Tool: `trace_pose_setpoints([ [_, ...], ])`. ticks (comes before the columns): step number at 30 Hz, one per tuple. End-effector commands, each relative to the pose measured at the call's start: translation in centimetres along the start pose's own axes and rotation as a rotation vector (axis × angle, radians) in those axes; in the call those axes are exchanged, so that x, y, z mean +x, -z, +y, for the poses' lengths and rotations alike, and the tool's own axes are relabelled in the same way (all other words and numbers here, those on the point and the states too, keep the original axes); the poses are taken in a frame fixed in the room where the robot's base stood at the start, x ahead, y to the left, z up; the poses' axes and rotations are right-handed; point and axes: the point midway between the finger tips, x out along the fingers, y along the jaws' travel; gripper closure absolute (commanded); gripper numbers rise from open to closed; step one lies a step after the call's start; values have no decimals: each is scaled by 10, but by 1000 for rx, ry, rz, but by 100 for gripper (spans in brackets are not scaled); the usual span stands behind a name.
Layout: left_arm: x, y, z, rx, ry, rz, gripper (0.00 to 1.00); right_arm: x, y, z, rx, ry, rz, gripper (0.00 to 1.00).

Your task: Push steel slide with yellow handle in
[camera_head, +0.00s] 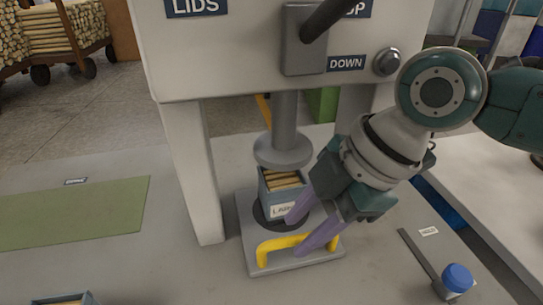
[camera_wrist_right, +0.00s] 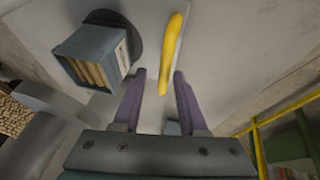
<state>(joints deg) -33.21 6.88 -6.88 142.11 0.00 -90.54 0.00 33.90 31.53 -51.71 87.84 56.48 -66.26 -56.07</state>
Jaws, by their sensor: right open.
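The steel slide (camera_head: 257,232) is a flat grey plate on the press base, reaching toward the front. Its yellow handle (camera_head: 280,242) is a raised bar along its front edge; it also shows in the wrist view (camera_wrist_right: 173,45). A small grey-blue box (camera_head: 268,197) of wooden sticks stands on the slide on a dark round spot, below the press's round ram (camera_head: 283,148). My right gripper (camera_head: 299,235) is open over the handle's right part, its purple fingers angled down. In the wrist view the handle's near end shows between the fingers; contact cannot be told. My left gripper is not in view.
The press (camera_head: 250,60) with its lever (camera_head: 318,25) and side post (camera_head: 195,165) stands behind the slide. A green mat (camera_head: 80,212) lies left.

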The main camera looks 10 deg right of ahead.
Motion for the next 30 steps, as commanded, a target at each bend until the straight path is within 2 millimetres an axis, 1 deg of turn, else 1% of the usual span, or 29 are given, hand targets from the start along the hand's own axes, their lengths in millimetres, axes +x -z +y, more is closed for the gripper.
trace_pose_setpoints([
  [8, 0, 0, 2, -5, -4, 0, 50, -1, 0, -1, 0, 3, 1, 53],
  [11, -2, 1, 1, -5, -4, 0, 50, -8, 0, 0, 0, 3, 0, 53],
  [14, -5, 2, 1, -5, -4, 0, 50, -25, 0, 0, -1, 0, -1, 53],
  [18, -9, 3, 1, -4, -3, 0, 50, -55, 0, 1, -2, -1, -1, 53],
  [22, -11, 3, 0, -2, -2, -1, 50, -78, 0, 0, -2, 0, -2, 53],
  [24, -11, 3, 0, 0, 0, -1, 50, -88, 0, 0, -1, 0, 0, 53],
  [27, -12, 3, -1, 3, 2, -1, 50, -96, 0, 0, -1, 1, 0, 53],
  [30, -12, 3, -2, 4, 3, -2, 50, -100, 0, 0, 0, 2, 0, 53],
])
